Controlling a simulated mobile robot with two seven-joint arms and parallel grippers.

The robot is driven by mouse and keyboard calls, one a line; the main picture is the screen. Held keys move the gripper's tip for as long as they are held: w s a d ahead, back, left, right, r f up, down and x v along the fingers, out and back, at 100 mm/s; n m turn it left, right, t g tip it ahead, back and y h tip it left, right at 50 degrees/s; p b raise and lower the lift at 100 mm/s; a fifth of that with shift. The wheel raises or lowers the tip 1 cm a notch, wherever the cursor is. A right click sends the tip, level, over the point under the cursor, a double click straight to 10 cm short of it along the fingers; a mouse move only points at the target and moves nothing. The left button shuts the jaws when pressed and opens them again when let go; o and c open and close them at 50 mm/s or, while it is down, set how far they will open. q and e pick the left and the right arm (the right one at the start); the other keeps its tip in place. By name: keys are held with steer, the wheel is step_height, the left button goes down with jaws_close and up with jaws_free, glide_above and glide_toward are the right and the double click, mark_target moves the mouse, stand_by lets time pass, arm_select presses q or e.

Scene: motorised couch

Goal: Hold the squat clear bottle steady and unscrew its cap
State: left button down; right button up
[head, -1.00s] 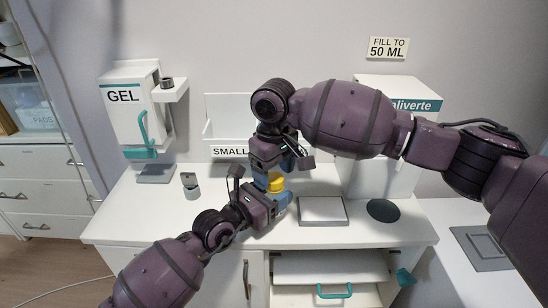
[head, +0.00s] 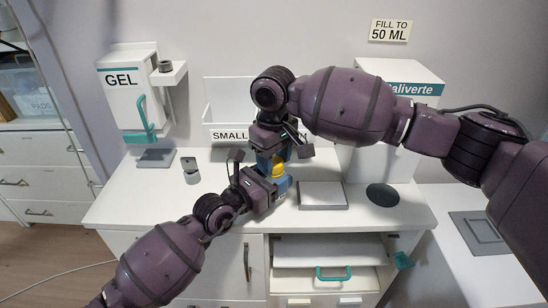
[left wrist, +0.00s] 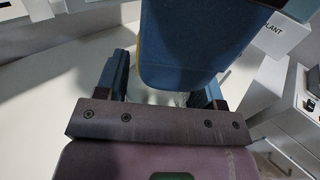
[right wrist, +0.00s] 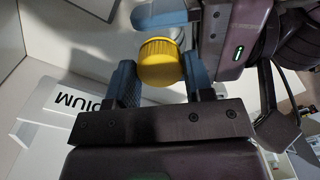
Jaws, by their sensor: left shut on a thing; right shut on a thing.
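The cap is yellow and ribbed; in the right wrist view the cap (right wrist: 160,62) sits between the blue fingers of my right gripper (head: 272,162), which is shut on it from above. My left gripper (head: 282,184) is shut on the clear bottle just below, over the counter. Most of the bottle is hidden by the fingers; a pale, clear part of the bottle (left wrist: 166,98) shows between the left fingers in the left wrist view. A blue right finger (left wrist: 185,45) covers the top of that view. Whether the cap is loose from the bottle cannot be told.
The white counter (head: 130,210) holds a grey square plate (head: 322,194), a dark round disc (head: 382,195) and a small grey container (head: 190,170). A gel dispenser (head: 128,90) is on the wall at left. An open drawer (head: 330,280) juts out below the counter.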

mark_target(274, 161)
steer(key=shift+r, duration=0.25)
stand_by(0.7)
steer(key=shift+r, duration=0.7)
steer(key=shift+r, duration=0.25)
steer(key=shift+r, duration=1.95)
arm_select(q)
steer(key=shift+c, duration=0.8)
jaws_free()
steer(key=shift+a, duration=0.1)
